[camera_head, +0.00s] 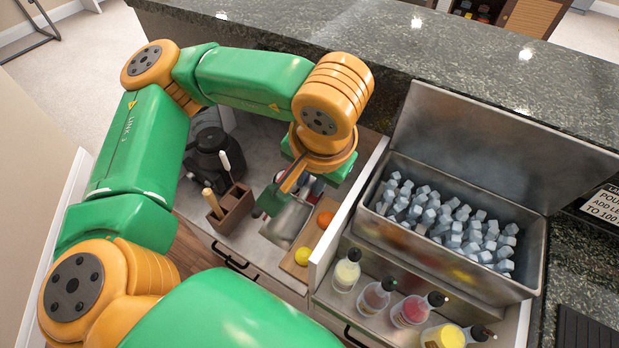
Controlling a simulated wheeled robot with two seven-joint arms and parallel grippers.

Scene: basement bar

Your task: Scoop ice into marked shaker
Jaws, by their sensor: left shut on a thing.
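My left gripper (289,200) points down over the counter left of the ice bin. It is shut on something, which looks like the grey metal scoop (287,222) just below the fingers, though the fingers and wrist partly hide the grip. Many pale ice cubes (450,228) fill the open steel ice bin (392,243) at the right. I cannot make out a marked shaker; small red and dark items show partly behind the gripper. My right gripper is not in view.
A white partition (342,215) stands between gripper and bin. Several bottles (410,309) line the bin's front. A wooden board (306,253) holds a lemon (301,256) and an orange (325,219). A brown caddy (232,207) and dark appliance (207,160) stand left.

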